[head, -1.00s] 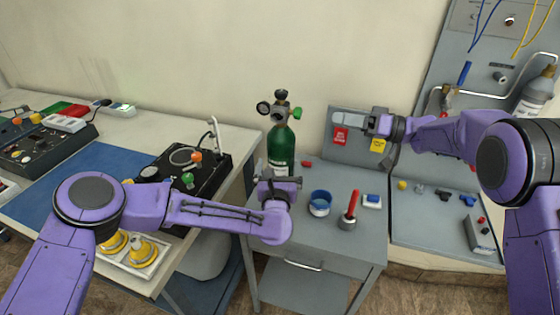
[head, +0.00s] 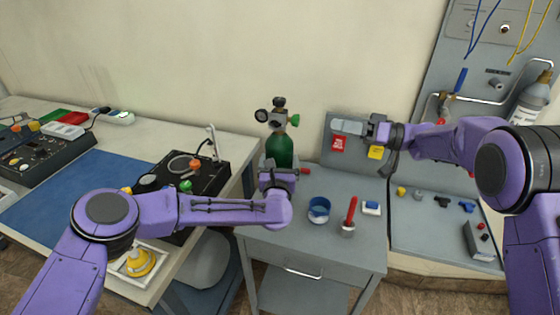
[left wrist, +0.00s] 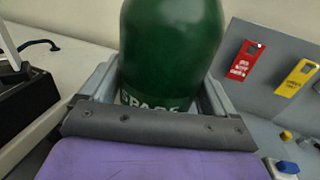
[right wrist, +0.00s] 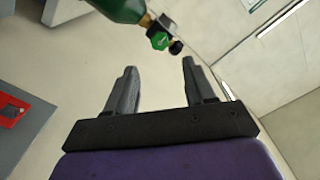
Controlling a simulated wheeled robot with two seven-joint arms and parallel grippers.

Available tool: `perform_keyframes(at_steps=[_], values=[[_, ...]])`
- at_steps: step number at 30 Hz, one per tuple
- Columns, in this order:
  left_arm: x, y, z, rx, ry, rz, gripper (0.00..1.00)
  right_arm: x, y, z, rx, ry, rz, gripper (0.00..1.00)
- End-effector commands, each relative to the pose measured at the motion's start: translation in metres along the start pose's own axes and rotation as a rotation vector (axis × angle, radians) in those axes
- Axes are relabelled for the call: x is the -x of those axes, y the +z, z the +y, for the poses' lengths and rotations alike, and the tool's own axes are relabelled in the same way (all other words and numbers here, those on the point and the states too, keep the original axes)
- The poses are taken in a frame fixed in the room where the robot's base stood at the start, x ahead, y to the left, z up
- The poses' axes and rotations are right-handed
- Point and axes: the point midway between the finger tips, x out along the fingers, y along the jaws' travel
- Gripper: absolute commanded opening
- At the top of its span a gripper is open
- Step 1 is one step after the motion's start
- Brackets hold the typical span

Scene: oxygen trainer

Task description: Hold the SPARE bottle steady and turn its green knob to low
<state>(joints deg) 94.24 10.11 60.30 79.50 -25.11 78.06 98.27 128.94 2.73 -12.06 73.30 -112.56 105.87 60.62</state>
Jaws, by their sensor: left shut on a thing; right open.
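The green SPARE bottle (head: 280,150) stands upright at the back of the grey cart, with a regulator and gauge (head: 262,115) on top. Its green knob (head: 295,120) sticks out to the right. My left gripper (head: 277,172) is shut on the bottle's body. My right gripper (head: 352,128) is open and empty, to the right of the bottle. In the right wrist view the green knob (right wrist: 160,40) lies beyond the fingertips, between them in the picture.
Red (head: 338,145) and yellow (head: 376,152) tags hang on the panel behind. A black device (head: 190,175) sits on the left bench.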

Motion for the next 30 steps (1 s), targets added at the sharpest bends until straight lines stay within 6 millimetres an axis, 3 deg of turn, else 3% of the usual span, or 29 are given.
perform_keyframes(at_steps=[4, 12, 18, 23, 30], values=[[0.000, -0.001, 0.000, 0.000, 0.000, 0.001, 0.04, 0.007, -0.004, -0.002, 0.134, 0.005, 0.005, 0.58], [0.000, -0.001, 0.000, 0.000, 0.001, 0.002, 0.04, 0.014, -0.003, -0.003, 0.724, 0.002, 0.001, 0.58], [0.000, -0.001, 0.000, 0.000, 0.001, 0.002, 0.04, 0.011, -0.002, -0.003, 0.917, -0.001, -0.001, 0.58], [0.000, -0.001, 0.000, 0.000, 0.000, 0.002, 0.04, -0.016, -0.001, -0.003, 0.925, -0.004, -0.003, 0.58], [0.000, -0.001, 0.000, -0.001, 0.000, 0.002, 0.04, -0.073, -0.001, -0.003, 0.925, -0.003, -0.002, 0.58]])
